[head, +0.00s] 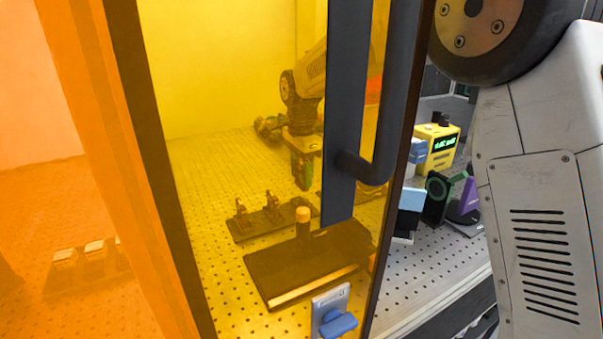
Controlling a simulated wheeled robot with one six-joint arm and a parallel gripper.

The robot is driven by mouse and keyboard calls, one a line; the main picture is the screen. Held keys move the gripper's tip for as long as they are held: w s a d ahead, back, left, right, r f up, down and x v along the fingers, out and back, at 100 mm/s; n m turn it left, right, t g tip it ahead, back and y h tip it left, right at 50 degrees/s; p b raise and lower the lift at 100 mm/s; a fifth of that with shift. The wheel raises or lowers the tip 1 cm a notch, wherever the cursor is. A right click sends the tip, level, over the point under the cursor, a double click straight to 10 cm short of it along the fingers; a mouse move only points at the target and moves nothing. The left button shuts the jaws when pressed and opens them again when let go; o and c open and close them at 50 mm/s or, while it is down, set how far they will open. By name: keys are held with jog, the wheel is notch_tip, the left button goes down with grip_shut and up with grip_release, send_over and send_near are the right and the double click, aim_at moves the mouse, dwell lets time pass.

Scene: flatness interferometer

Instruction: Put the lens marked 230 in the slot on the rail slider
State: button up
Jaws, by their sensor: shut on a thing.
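My gripper (303,172) shows through the yellow see-through panel, pointing down above the perforated table. It is shut on a small dark thing between its fingers; through the tint I cannot tell its shape or read any mark. Below and left of it, a dark base (248,231) carries two small upright holders (272,206). I cannot tell which part is the slider or see its slot. No lens marked 230 can be made out.
The yellow panel (215,100) with its dark upright handle (373,172) stands in front. A dark plate (290,272) with a knobbed post (303,222) lies behind it. Several small blocks (95,249) show through orange at left. A yellow meter (437,150) stands at right.

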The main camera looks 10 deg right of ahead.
jog(key=s+d+r, duration=0.7)
jog(key=s+r, duration=0.2)
jog(key=s, duration=0.4)
jog(key=shift+s+d+f, duration=0.3)
jog(key=shift+s+f, duration=0.55)
jog(key=shift+f, duration=0.5)
jog(key=shift+s+d+f, duration=0.3)
jog(key=shift+s+f, duration=0.5)
jog(key=shift+f, duration=0.55)
jog(key=shift+s+d+f, duration=0.3)
jog(key=shift+s+f, duration=0.55)
jog(key=shift+f, duration=0.5)
jog(key=shift+f, duration=0.4)
jog(key=o, duration=1)
jog(key=shift+o, duration=0.2)
jog(key=shift+r, duration=0.1)
